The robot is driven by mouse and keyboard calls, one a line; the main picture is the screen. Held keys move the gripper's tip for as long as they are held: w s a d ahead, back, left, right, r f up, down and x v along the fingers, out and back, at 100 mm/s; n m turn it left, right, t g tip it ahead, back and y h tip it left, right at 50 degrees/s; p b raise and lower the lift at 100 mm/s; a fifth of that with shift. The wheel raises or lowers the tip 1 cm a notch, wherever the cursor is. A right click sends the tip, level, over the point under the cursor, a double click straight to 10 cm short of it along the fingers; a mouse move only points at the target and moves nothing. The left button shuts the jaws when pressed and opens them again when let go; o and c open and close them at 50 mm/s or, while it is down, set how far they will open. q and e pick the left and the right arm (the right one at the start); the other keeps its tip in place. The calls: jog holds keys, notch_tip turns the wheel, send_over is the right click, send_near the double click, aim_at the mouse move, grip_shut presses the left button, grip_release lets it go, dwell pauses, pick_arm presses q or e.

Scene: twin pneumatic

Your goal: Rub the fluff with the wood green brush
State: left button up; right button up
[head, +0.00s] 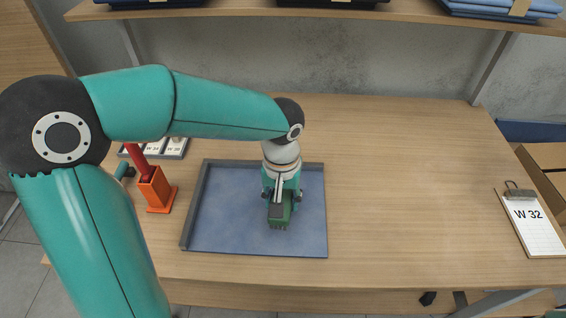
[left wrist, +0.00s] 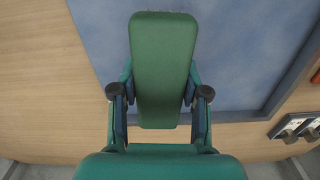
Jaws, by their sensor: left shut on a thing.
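The green brush (head: 279,222) is over the right part of the blue tray (head: 225,222), bristles facing down. I cannot tell whether the bristles touch the tray. My left gripper (head: 280,196) is shut on the brush from above. In the left wrist view the brush's smooth green back (left wrist: 163,55) lies between the two fingers of my left gripper (left wrist: 160,92). I cannot make out any fluff in either view; the brush and arm cover part of the tray. My right gripper is in neither view.
An orange holder (head: 156,191) with a red item in it stands just left of the tray. A clipboard marked W 32 (head: 530,222) lies at the table's right edge, near a cardboard box (head: 548,160). A shelf (head: 330,11) spans the back above. The table right of the tray is clear.

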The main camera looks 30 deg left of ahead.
pick_arm(q)
jog(key=shift+w+r, duration=0.1)
jog(key=shift+r, duration=0.5)
jog(key=shift+r+p, duration=1.4)
jog(key=shift+r, duration=0.1)
jog(key=shift+a, duration=0.1)
